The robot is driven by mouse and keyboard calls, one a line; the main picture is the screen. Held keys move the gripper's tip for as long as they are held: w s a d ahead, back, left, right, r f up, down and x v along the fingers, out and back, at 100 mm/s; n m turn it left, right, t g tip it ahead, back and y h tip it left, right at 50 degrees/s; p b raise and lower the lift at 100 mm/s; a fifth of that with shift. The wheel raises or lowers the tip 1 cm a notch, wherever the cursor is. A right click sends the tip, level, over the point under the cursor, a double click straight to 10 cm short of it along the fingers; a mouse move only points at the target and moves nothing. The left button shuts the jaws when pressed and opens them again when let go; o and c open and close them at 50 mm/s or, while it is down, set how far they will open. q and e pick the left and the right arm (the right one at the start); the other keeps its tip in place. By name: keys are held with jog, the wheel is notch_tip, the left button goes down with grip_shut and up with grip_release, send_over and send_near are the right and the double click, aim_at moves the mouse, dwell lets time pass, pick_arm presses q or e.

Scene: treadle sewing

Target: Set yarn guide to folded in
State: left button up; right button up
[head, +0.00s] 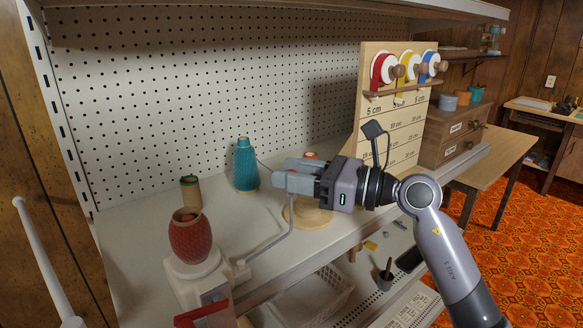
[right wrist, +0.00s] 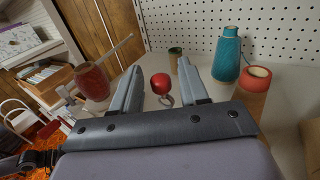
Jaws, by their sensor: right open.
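The yarn guide (head: 268,243) is a thin grey bent rod. It runs from the white winder (head: 190,275) out to the right, then up towards my right gripper (head: 283,174). A red ball knob (right wrist: 160,83) with a small metal loop under it shows between the open fingers of my right gripper (right wrist: 160,68) in the right wrist view. It looks like the guide's end; contact with the fingers cannot be told. In the head view the gripper hides this end. A red yarn cone (head: 188,236) sits on the winder. My left gripper is out of view.
A teal cone (head: 245,165) and a small dark green spool (head: 190,192) stand behind on the shelf. A round wooden base (head: 308,215) lies under my right gripper. A board with coloured spools (head: 388,140) stands right. A wire basket (head: 315,298) sits below.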

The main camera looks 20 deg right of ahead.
jog(key=shift+w+a, duration=0.25)
grip_shut()
jog(key=n+g+y+b, duration=0.1)
jog(key=w+a+n+g+b, duration=0.1)
jog(key=b, duration=0.1)
jog(key=w+n+g+y+b, duration=0.1)
jog(key=g, duration=0.1)
jog(key=shift+w+a+r+y, duration=0.25)
jog(key=shift+a+y, duration=0.05)
